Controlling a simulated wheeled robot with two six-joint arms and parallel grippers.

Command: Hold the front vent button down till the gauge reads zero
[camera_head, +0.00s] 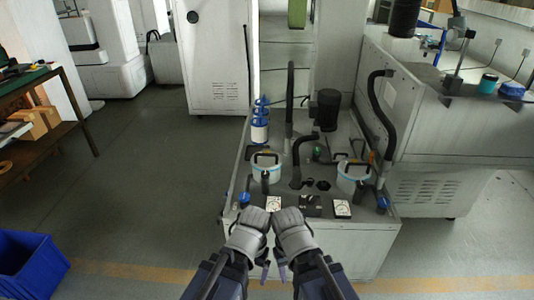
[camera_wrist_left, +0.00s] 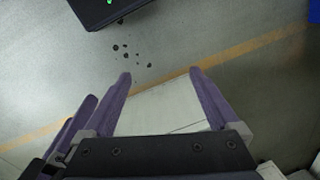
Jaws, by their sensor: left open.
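A grey machine bench (camera_head: 228,215) stands ahead in the head view. Two small white dial gauges sit on its front edge, a left gauge (camera_head: 274,204) and a right gauge (camera_head: 342,208); their needles are too small to read. A blue knob-like button (camera_head: 244,198) is at the left front corner and another (camera_head: 382,203) at the right. I cannot tell which is the front vent button. My left gripper (camera_head: 265,268) and right gripper (camera_head: 282,268) are close together before the bench, off both buttons. The left wrist view shows my left gripper (camera_wrist_left: 160,77) open and empty.
Two pale round canisters, left (camera_head: 266,172) and right (camera_head: 352,180), and black hoses rise from the bench behind the gauges. A blue crate (camera_head: 30,265) is on the floor at left. A shelf (camera_head: 50,105) stands at far left. Floor between them is clear.

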